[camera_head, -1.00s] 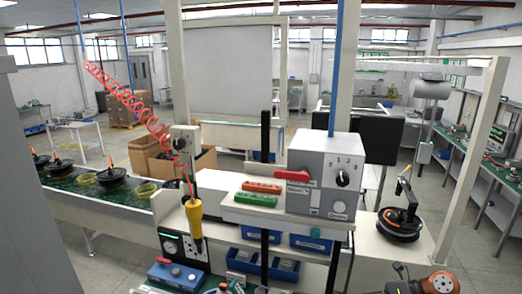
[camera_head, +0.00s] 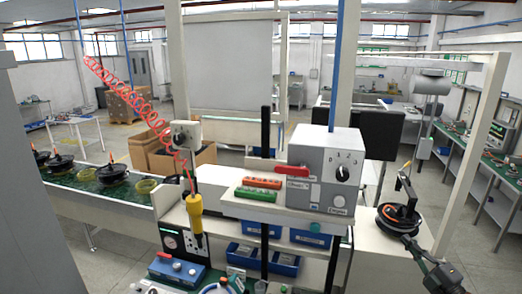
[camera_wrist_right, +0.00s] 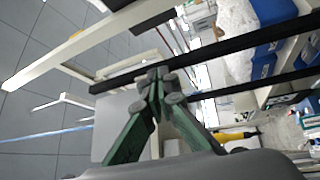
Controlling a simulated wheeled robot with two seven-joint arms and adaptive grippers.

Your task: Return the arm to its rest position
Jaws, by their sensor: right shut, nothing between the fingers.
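My right gripper (camera_head: 408,242) shows at the lower right of the head view, with its dark wrist running down to the bottom right. It is shut and empty. In the right wrist view its green fingers (camera_wrist_right: 158,84) meet at their grey tips with nothing between them. In the head view the fingertips appear just in front of the black hub motor (camera_head: 397,221) on the white stand; I cannot tell whether they touch it. My left gripper is not in view.
A yellow screwdriver (camera_head: 194,206) hangs from a red coiled cord. A black post (camera_head: 265,190) rises at the front. Blue bins (camera_head: 243,254) sit below. Several motors line the left conveyor.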

